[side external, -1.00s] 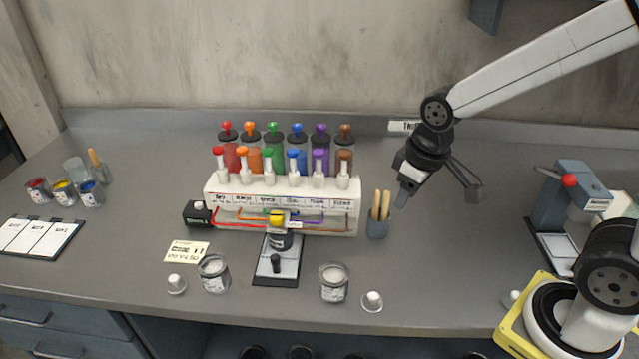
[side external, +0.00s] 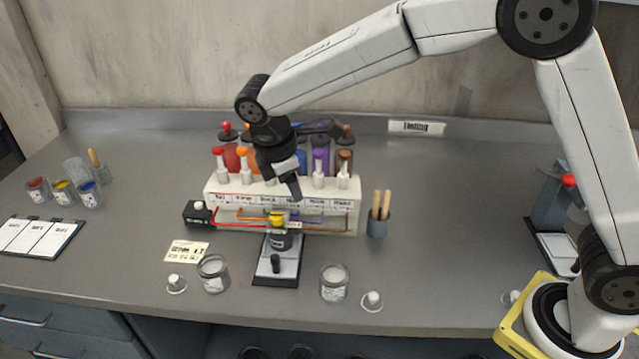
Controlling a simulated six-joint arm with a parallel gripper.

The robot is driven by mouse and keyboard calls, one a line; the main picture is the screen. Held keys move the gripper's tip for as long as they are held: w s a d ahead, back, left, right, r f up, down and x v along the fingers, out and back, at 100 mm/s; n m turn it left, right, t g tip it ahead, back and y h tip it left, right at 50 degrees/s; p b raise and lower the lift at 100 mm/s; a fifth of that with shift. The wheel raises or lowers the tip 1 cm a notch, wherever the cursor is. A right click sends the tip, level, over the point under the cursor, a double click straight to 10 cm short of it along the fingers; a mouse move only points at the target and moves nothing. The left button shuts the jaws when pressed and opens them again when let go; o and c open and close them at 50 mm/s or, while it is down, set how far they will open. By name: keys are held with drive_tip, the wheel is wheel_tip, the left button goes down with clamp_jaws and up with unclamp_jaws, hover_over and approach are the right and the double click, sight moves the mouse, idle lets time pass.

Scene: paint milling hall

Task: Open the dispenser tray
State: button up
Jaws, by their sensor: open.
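The dispenser (side external: 230,189) is a white unit with several coloured bottles and pump heads, standing mid-bench. Its tray (side external: 290,268) sticks out at the front as a pale plate with a dark frame and a small black handle (side external: 276,263). A yellow-topped nozzle (side external: 277,218) sits above the tray's back end. My gripper (side external: 302,163) is open and empty, above the dispenser's middle. It hides the green and blue pump heads and some bottles behind. One finger reaches down in front of the dispenser's top; I cannot tell whether it touches.
Glass jars stand left (side external: 213,273) and right (side external: 334,283) of the tray, with white caps (side external: 176,284) (side external: 372,301) nearby. A cup with wooden sticks (side external: 378,222) is right of the dispenser. A small black box (side external: 198,214) is at its left. The bench between cup and press (side external: 550,205) is clear.

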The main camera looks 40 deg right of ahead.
drive_tip(key=w+a+n, duration=0.2)
drive_tip(key=a, duration=0.2)
drive_tip(key=n+h, duration=0.1)
drive_tip(key=n, duration=0.1)
hover_over(275, 257)
drive_tip(key=a, duration=0.2)
wheel_tip(275, 257, down, 13)
drive_tip(key=shift+a+f, duration=0.1)
drive_tip(key=shift+a, duration=0.05)
drive_tip(key=shift+f, duration=0.1)
drive_tip(key=shift+x, duration=3.8)
drive_tip(key=shift+d, duration=0.2)
clamp_jaws()
